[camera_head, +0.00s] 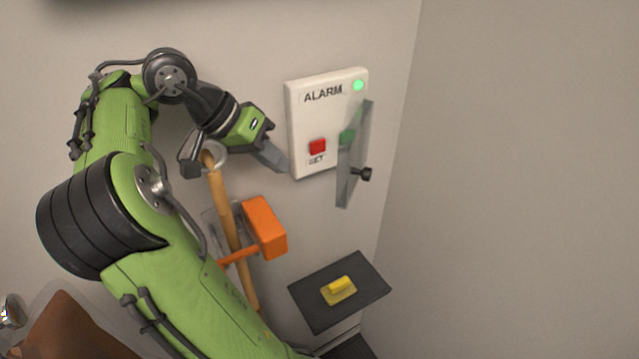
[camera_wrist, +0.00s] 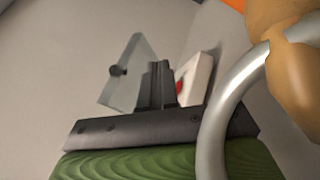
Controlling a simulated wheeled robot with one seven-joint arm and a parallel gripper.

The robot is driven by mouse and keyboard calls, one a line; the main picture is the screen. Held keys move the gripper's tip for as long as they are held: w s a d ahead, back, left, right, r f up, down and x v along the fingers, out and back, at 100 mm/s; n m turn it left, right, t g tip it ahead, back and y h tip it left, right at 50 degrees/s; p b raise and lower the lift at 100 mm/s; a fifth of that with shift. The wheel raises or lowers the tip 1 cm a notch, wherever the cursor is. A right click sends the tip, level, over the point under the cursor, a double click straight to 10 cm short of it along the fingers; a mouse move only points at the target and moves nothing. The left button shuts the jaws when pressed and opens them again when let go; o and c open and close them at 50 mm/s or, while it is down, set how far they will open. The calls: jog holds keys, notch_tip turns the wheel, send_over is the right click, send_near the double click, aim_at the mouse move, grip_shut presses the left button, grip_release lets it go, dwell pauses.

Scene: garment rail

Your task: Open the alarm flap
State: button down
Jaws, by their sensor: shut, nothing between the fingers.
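The white alarm box (camera_head: 301,128) is on the wall, with the word ALARM, a lit green lamp (camera_head: 358,85) and a red button (camera_head: 317,146). Its clear flap (camera_head: 354,160) stands swung out at the box's right side, with a black knob (camera_head: 364,174) on it. The button is uncovered. My gripper (camera_head: 284,166) is shut and empty at the lower left edge of the box; I cannot tell whether it touches. In the wrist view the shut fingers (camera_wrist: 157,84) stand between the flap (camera_wrist: 131,77) and the box (camera_wrist: 200,76).
Below my gripper, an orange mallet-like tool (camera_head: 264,228) and a wooden bar (camera_head: 222,205) hang by the wall. A dark shelf (camera_head: 310,300) holds a yellow block (camera_head: 339,291). A metal ring (camera_wrist: 217,120) is close to the wrist. The right wall is bare.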

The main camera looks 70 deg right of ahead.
jog(key=s+d+f+b, duration=0.1)
jog(key=s+d+f, duration=0.1)
jog(key=s+f, duration=0.4)
jog(key=shift+s+d, duration=0.25)
jog(key=shift+s, duration=0.55)
jog(key=shift+w+f, duration=0.1)
